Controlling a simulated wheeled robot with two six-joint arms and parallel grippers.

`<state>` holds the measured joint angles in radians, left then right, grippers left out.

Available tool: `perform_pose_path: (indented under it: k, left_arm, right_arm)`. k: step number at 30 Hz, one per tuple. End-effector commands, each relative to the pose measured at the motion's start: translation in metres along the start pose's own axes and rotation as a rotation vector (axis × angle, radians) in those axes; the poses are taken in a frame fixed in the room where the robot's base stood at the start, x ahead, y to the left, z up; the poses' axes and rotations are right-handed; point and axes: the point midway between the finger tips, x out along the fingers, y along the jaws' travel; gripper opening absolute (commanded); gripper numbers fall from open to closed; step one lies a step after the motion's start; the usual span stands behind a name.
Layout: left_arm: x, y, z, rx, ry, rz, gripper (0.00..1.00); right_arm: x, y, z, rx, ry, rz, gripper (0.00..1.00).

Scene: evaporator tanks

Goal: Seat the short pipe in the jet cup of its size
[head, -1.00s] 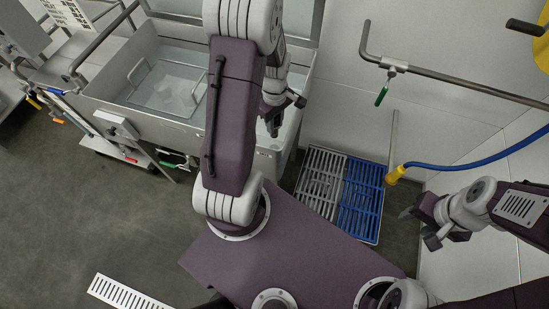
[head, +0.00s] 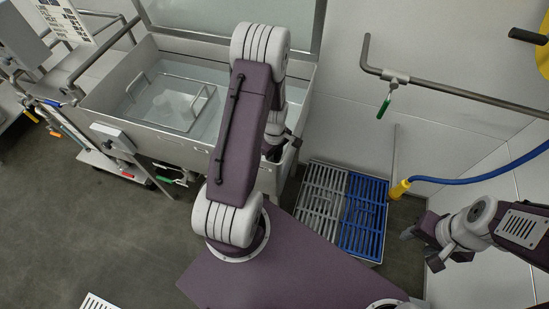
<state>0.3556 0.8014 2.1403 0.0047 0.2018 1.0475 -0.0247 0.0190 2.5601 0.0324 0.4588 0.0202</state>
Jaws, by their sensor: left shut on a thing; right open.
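My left gripper (head: 270,150) is mostly hidden behind my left forearm, over the right end of the steel tank (head: 190,142). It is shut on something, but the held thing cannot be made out. The short pipe is not identifiable in this view. A wire-handled tray or lid (head: 168,100) sits in the tank's clear water, with pale round shapes under it that are too faint to name as jet cups. My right gripper (head: 418,250) is open and empty at the right, low beside the wall and away from the tank.
A grey and blue slatted rack (head: 342,210) lies on the floor right of the tank. A blue hose (head: 470,178) with a yellow end and a wall rail (head: 450,88) with a green-handled valve are at the right.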

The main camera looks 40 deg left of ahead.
Motion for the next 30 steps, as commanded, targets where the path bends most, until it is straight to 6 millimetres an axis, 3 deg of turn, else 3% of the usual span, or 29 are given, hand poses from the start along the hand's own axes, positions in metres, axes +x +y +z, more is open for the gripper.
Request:
perform_pose_path:
  k: [11,12,13,14,23,26,30]
  left_arm:
    - [0.005,0.001,0.0,0.0,0.001,0.002,0.0]
    - [0.004,0.001,0.0,0.0,0.001,0.002,0.36]
    - [0.004,0.001,0.0,0.0,0.001,0.002,0.45]
    - [0.004,0.0,0.0,0.0,0.001,0.002,0.47]
    - [0.002,0.0,0.0,0.0,0.001,0.001,0.47]
    - [-0.005,0.001,-0.001,0.0,0.002,0.003,0.47]
    - [-0.029,0.001,-0.001,0.0,0.003,0.005,0.47]
  right_arm:
    - [0.003,0.0,0.0,0.0,0.0,0.0,0.47]
    - [0.002,0.0,0.0,0.0,0.0,0.0,0.47]
    - [0.002,0.0,0.0,0.0,0.0,0.0,0.47]
    - [0.002,0.0,0.0,0.0,0.0,0.0,0.47]
    - [0.001,0.0,0.0,0.0,0.0,0.0,0.47]
    - [-0.002,0.0,0.0,0.0,0.0,0.0,0.47]
    - [-0.005,0.0,-0.001,0.0,0.0,0.0,0.47]
